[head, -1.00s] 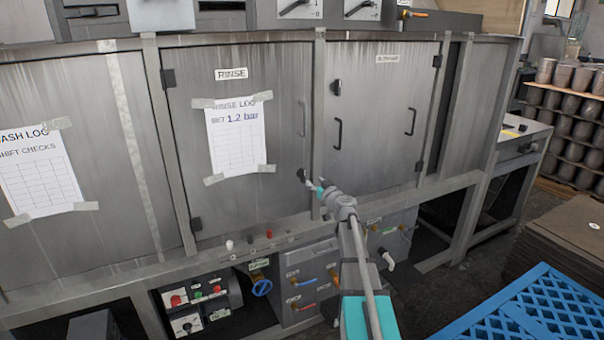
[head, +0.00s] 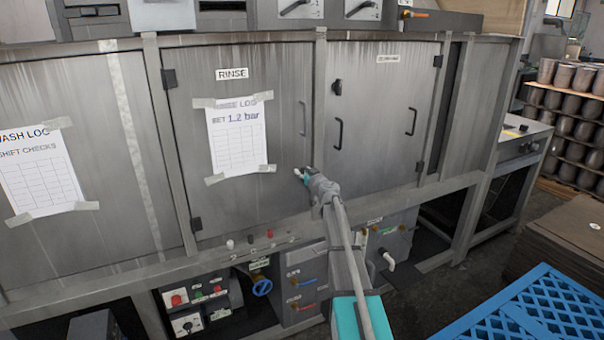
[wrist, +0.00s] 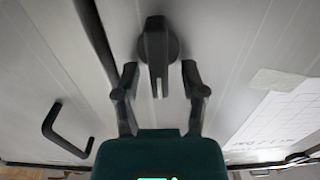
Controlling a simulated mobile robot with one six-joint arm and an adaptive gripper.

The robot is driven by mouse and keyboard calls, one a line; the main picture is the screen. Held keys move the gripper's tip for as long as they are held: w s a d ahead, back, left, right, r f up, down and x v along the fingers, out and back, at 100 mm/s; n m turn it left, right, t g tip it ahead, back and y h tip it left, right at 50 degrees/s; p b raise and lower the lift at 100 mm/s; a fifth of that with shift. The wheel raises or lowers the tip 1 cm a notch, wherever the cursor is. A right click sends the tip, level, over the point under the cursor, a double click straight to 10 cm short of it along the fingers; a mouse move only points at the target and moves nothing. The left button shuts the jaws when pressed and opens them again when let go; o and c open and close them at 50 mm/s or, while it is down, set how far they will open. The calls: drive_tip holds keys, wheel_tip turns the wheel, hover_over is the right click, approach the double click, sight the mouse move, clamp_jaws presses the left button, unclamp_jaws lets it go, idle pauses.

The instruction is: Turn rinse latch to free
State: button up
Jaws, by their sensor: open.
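The rinse latch (wrist: 153,42) is a dark knob with a narrow lever on the grey rinse door (head: 190,120). In the wrist view its lever extends down the picture and its tip lies between my finger tips. My gripper (wrist: 159,78) is open, one finger on each side of the lever, with a visible gap to each. In the head view my gripper (head: 301,173) is at the lower right of the rinse door. It hides the latch there.
The rinse door has a handle (head: 302,118) and a taped paper log (head: 237,145). The neighbouring door has a dark knob (head: 337,87) and a handle (head: 338,134). A blue crate (head: 545,315) lies at the lower right.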

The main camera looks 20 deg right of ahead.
drive_tip(key=c, duration=0.7)
drive_tip(key=shift+a, duration=0.6)
clamp_jaws()
drive_tip(key=shift+s+d, duration=0.1)
drive_tip(key=shift+d, duration=0.25)
drive_tip(key=shift+d+r, duration=0.1)
